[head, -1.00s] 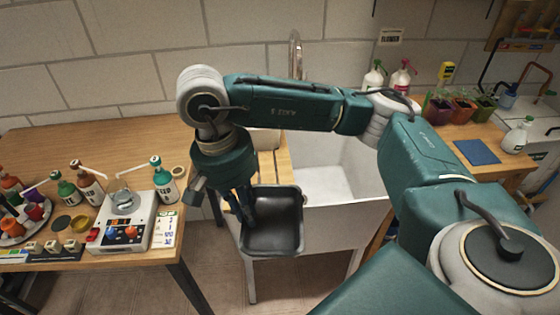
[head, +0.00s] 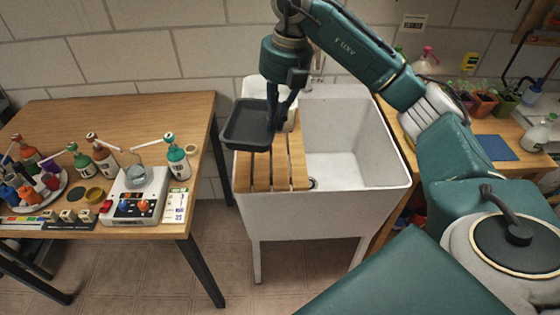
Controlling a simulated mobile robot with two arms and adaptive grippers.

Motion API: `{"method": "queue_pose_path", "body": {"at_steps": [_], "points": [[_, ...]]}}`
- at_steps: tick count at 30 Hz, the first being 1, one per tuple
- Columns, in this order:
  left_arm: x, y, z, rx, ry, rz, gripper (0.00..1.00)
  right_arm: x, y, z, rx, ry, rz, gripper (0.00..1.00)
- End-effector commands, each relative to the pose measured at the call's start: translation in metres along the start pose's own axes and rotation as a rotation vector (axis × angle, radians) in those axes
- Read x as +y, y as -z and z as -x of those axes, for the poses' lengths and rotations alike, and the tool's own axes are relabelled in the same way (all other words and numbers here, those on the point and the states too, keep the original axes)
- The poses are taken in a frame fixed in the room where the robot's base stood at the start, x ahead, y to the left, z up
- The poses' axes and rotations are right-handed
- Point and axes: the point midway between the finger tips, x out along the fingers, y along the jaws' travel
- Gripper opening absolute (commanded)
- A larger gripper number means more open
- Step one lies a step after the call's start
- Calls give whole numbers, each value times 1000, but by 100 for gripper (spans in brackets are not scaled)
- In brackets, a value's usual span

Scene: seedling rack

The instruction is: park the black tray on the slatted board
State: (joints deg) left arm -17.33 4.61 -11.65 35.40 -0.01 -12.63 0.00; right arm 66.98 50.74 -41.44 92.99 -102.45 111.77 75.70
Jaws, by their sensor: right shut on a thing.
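The black tray (head: 248,128) is in the head view, over the back left part of the slatted board. My right gripper (head: 277,125) is shut on its right edge. I cannot tell whether the tray touches the board or hangs a little above it. The slatted board (head: 272,172) is light wood with dark gaps and lies across the left side of the white sink. Its front part is bare; the tray and my gripper hide some of its back part. My left gripper is not in view.
The white sink basin (head: 345,150) is open and empty right of the board. A wooden table (head: 150,112) at left holds bottles and a white device (head: 134,195). A right-hand bench carries potted seedlings (head: 482,104) and a blue mat (head: 496,148). A tap stands behind the sink.

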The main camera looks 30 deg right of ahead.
Motion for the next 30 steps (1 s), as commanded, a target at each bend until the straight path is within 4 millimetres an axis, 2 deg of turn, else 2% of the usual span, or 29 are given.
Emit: {"method": "queue_pose_path", "body": {"at_steps": [3, 9, 12, 16, 21, 23, 30], "points": [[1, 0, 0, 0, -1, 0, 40, -7, -17, 5, -48, 1, -322, 0], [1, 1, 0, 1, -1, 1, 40, -19, -38, 10, -114, 2, -756, 0], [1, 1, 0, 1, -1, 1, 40, -22, -44, 12, -133, 1, -886, 0], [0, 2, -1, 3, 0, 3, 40, -25, -46, 8, -142, 2, -964, 0], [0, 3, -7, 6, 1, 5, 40, -31, -45, -24, -141, 7, -976, 0], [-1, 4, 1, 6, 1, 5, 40, -34, -46, -37, -142, 11, -977, 0], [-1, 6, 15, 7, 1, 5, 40, -44, -45, -98, -143, 10, -975, 0]]}}
